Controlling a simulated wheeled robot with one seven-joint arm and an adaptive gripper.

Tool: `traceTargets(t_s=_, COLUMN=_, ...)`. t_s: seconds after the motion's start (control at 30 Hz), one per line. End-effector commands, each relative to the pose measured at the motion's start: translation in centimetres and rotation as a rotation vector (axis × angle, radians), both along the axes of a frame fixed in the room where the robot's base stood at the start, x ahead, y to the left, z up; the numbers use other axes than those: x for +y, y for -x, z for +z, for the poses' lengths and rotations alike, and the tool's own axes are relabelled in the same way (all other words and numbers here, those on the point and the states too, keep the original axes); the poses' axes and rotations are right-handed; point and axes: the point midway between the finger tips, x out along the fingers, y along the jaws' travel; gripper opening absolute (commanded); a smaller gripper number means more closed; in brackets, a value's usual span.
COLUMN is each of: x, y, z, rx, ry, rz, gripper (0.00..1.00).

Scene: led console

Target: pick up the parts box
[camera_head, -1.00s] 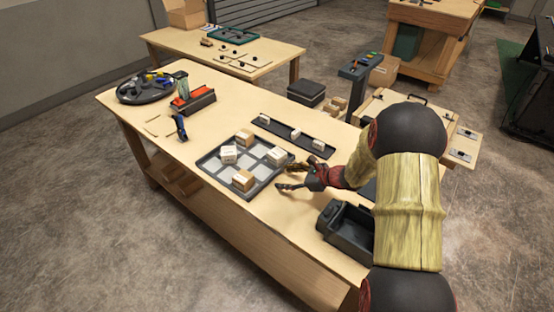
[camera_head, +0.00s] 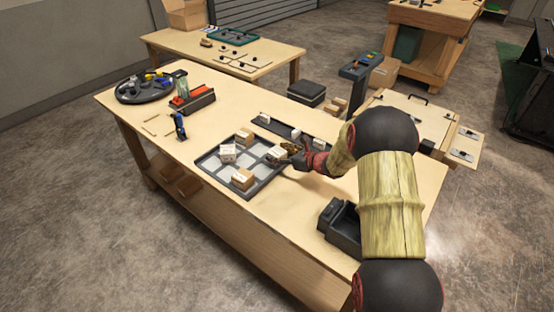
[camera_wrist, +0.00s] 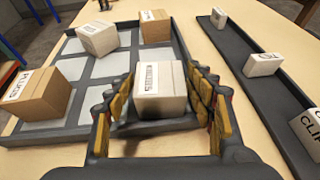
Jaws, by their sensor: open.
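A small pale box with a printed label (camera_wrist: 161,90) stands between my gripper's fingers in the wrist view, at the near edge of the grid tray (camera_wrist: 75,132). In the head view the box (camera_head: 277,154) shows at the tray's right side, with my gripper (camera_head: 290,152) beside it. My gripper (camera_wrist: 158,88) is open, one finger on each side of the box. Contact between fingers and box cannot be told. The tray also holds a tan box marked PLUGS (camera_wrist: 36,97), a white box (camera_wrist: 97,39) and a brown box (camera_wrist: 155,27).
A dark rail (camera_wrist: 237,50) with several small white blocks runs right of the tray. A black open bin (camera_head: 345,225) stands at the bench's near right. A round dark dish (camera_head: 146,88) and a red-and-black holder (camera_head: 192,99) stand at the far left. Bare bench lies left of the tray.

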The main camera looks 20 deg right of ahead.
Motion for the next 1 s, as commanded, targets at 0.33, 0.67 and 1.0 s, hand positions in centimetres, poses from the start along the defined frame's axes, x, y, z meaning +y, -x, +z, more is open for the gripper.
traceTargets(t_s=0.33, x=0.21, y=-0.5, z=-0.15, rx=0.0, ry=0.0, rz=-0.001, gripper=0.51)
traceTargets(t_s=0.67, x=0.2, y=-0.49, z=-0.16, rx=0.0, ry=0.0, rz=-0.001, gripper=0.32)
traceTargets(t_s=1.0, x=0.2, y=-0.49, z=-0.12, rx=0.0, ry=0.0, rz=-0.001, gripper=0.18)
